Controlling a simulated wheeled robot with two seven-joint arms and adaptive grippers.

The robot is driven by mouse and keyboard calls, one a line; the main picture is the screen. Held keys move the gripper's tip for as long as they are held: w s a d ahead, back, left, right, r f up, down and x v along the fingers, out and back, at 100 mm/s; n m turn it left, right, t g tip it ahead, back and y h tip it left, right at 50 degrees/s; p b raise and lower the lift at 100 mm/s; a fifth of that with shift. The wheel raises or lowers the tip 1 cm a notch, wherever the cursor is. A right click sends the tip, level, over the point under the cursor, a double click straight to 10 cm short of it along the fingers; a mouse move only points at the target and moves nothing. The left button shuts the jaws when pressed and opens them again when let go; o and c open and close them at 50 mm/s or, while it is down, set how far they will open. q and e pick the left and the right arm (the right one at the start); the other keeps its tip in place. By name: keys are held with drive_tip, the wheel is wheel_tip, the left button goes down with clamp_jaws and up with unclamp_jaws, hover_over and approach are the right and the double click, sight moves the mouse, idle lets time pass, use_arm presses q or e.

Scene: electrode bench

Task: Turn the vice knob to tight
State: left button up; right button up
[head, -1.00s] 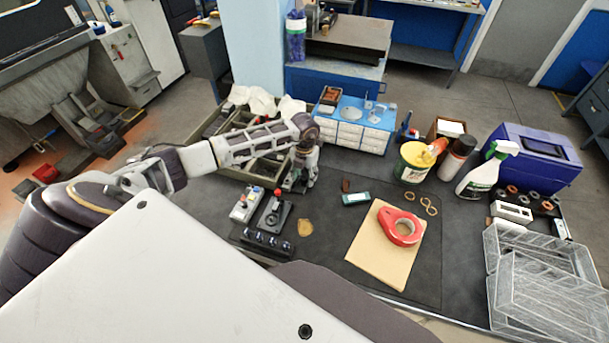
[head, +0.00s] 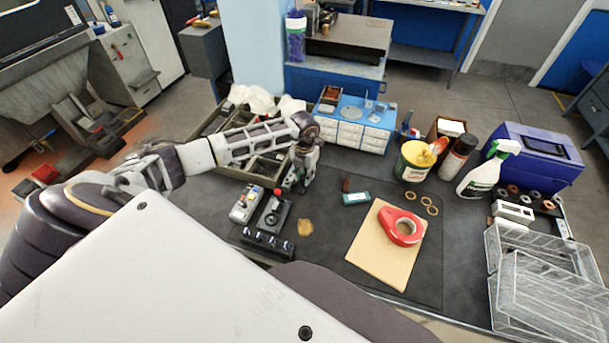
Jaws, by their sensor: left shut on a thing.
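My left gripper (head: 299,179) reaches down at the back of the dark mat, beside the open compartment tray. It is shut on what appears to be the vice knob. The fingers hide most of the knob, and the vice is too small and covered to make out its jaws or the knob's setting. My right gripper is not in view.
A black device with a red top (head: 271,211) and a grey box with buttons (head: 245,205) stand just left of and in front of the gripper. A compartment tray (head: 262,168) lies behind. Red tape (head: 413,237) rests on a tan board (head: 380,262) to the right.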

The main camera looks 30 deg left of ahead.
use_arm(q)
drive_tip(key=o, duration=1)
drive_tip(key=shift+o, duration=0.2)
wheel_tip(320, 180, up, 12)
idle(0.4)
